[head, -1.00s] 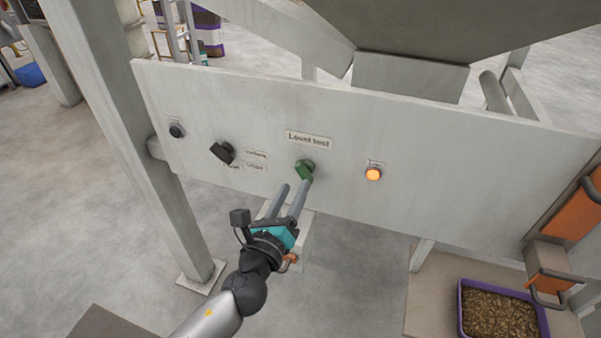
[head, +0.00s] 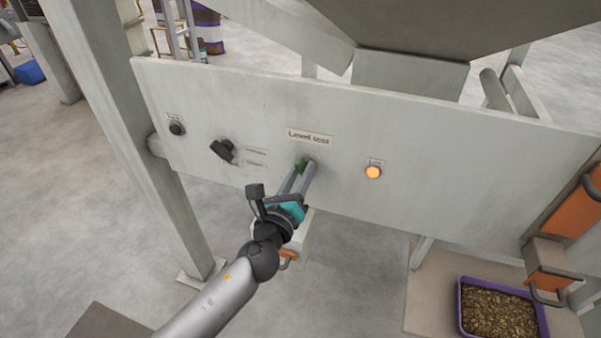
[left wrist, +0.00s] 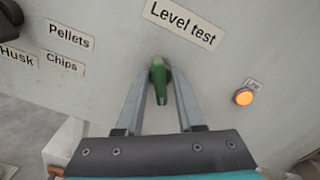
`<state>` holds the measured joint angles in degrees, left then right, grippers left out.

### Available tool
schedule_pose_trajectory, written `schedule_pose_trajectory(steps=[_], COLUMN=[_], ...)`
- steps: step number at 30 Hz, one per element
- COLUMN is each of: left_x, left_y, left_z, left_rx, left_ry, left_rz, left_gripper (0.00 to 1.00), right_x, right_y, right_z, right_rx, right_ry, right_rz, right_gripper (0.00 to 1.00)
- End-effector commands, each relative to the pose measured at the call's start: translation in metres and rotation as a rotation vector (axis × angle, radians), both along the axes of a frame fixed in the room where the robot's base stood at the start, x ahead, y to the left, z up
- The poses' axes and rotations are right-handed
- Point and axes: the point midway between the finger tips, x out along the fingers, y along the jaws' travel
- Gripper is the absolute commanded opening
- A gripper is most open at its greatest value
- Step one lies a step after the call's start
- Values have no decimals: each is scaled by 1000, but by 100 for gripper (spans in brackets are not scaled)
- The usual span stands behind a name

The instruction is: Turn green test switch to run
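The green test switch (head: 300,165) sits on the pale panel under the "Level test" label (head: 310,137). In the left wrist view the switch (left wrist: 159,80) has its long handle roughly upright in the picture. My left gripper (head: 303,170) has its two grey fingers on either side of the handle, with the tips close to the panel. In the left wrist view the left gripper (left wrist: 160,85) shows narrow gaps beside the handle, so it looks open around it; contact at the tips is unclear. No run mark is visible. My right gripper is not in view.
A lit orange lamp (head: 373,172) is right of the switch. A black selector knob (head: 223,151) with Pellets, Chips and Husk labels is to the left, and a black button (head: 177,128) farther left. A purple-rimmed bin of pellets (head: 459,303) stands below right.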

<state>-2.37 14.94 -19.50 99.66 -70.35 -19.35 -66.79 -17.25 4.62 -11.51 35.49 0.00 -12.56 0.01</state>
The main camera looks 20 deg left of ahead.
Motion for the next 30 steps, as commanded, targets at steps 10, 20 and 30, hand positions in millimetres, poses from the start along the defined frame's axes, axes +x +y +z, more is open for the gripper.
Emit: schedule_pose_trajectory(steps=[10, 20, 30], left_x=[0, 0, 0], left_y=[0, 0, 1], left_z=[0, 0, -1], left_rx=[0, -37, -256], left_ry=[0, 1, 8], left_rz=[0, 0, 1], left_gripper=[0, 0, 0], right_x=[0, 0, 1], right_y=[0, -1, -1], right_z=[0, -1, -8], right_rx=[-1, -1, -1], right_ry=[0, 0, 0], right_rz=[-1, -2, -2], right_gripper=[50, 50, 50])
